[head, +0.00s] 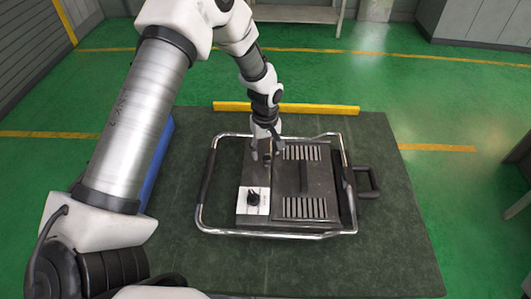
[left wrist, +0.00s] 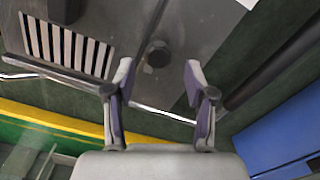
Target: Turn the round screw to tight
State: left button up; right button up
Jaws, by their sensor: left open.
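The heating element (head: 290,215) is a dark flat metal box with vent slots, set inside a chrome tube frame on a table. The round screw (left wrist: 157,53) shows in the left wrist view as a small dark knob standing on the grey metal plate. My left gripper (head: 267,150) reaches down over the far left part of the box in the head view and hides most of what lies under it. In the left wrist view my left gripper (left wrist: 157,78) is open and empty. The screw appears between the lines of its fingers, just beyond the tips. I cannot tell any contact. My right gripper is out of view.
A black knob (head: 253,198) sits on a white plate at the box's near left. The chrome frame (head: 207,195) surrounds the box. A black handle (head: 368,181) sticks out right. A yellow bar (head: 300,108) lies at the table's far edge. A blue object (head: 157,172) lies left.

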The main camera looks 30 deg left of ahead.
aim_at(267, 158)
pick_arm(q)
jog(key=f, duration=0.2)
jog(key=shift+w+f, duration=0.25)
jog(key=shift+f, duration=0.05)
jog(key=shift+s+r, duration=0.1)
jog(key=shift+s, duration=0.05)
jog(key=shift+c, duration=0.4)
grip_shut()
jog(key=shift+m, duration=0.4)
jog(key=m, duration=0.3)
jog(key=shift+m, duration=0.3)
jog(key=m, duration=0.4)
jog(key=shift+d, duration=0.15)
jog(key=m, duration=0.5)
jog(key=shift+d, duration=0.1)
jog(key=shift+d+m, duration=0.1)
jog(key=shift+m, duration=2.2)
